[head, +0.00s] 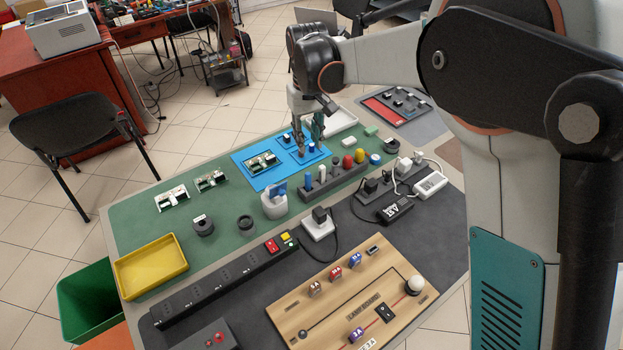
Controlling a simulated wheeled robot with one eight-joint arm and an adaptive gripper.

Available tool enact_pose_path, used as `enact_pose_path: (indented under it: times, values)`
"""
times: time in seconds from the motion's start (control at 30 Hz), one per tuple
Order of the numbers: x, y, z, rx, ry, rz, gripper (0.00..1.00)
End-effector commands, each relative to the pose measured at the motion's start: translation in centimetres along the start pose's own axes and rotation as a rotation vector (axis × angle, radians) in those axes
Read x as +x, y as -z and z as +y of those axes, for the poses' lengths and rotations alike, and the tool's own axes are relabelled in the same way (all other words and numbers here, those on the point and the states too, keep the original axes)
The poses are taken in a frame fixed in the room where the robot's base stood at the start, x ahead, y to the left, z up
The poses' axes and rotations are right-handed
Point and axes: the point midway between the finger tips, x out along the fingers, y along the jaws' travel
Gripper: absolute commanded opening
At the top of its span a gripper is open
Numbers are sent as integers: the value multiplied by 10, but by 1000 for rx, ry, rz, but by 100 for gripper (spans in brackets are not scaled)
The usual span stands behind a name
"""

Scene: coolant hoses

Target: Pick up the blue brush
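My gripper (310,143) points down over the blue mat (250,177) at the back of the bench. Its two fingers look apart, and nothing is clearly held between them. Small dark and blue pieces (312,149) lie on the mat around and below the fingertips; they are too small to identify. A blue item (281,188) stands in a white cup (274,206) left of and nearer than the gripper. It may be the blue brush, but I cannot tell for certain.
A dark rack (334,179) with several coloured pegs stands in front of the gripper. A yellow tray (151,266), black rings (203,225), a power strip (222,283) and a wooden lamp board (350,300) occupy the bench. The green surface between tray and mat has some free room.

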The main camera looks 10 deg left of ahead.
Motion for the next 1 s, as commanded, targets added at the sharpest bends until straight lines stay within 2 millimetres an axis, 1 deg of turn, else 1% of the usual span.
enact_pose_path:
  times: [0.13,0.3,0.4,0.5,0.77,1.0]
  values:
    - [21,0,-2,-3,0,-4,26]
    - [55,0,-2,-2,0,-3,26]
    - [71,0,-2,-2,0,-2,26]
    - [80,0,-2,-2,0,-2,26]
    - [94,-2,-2,-2,0,-2,26]
    - [128,-5,-4,-1,0,-2,26]
